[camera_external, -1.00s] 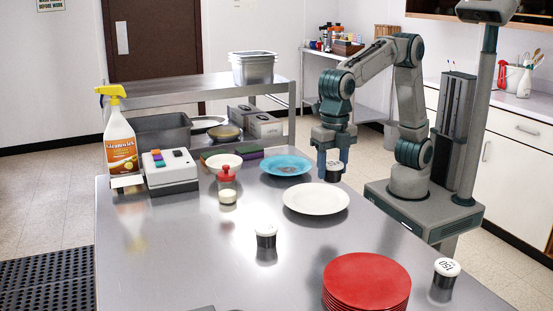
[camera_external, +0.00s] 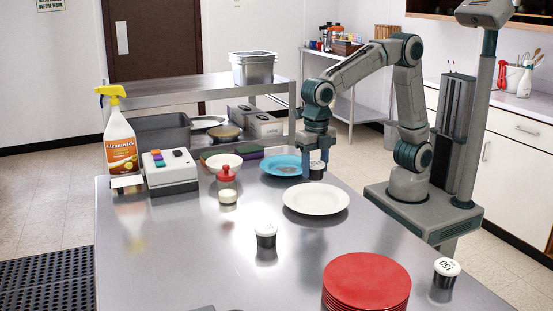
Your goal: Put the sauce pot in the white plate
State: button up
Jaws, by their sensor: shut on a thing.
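My gripper (camera_external: 317,158) is shut on a small dark pot with a white lid (camera_external: 317,167), taken as the sauce pot, and holds it upright. In the picture it shows just behind the white plate (camera_external: 316,208), at the right edge of the blue plate (camera_external: 279,168). I cannot tell its exact height above the table. The white plate is empty. Two similar dark pots with white lids stand on the table, one left of centre (camera_external: 266,237) and one at the front right (camera_external: 446,272).
A stack of red plates (camera_external: 366,282) stands at the front. A red-topped container (camera_external: 226,179), a small cream-coloured cup (camera_external: 228,197), a white bowl (camera_external: 222,161), a boxy white device (camera_external: 170,172) and a spray bottle (camera_external: 120,145) are to the left. The front-left steel tabletop (camera_external: 180,260) is clear.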

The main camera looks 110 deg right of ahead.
aim_at(316, 203)
jog(key=a+f, duration=0.1)
jog(key=w+a+f, duration=0.1)
jog(key=a, duration=0.1)
jog(key=shift+a, duration=0.1)
jog(key=shift+f, duration=2)
jog(key=o, duration=1)
jog(key=shift+f, duration=0.15)
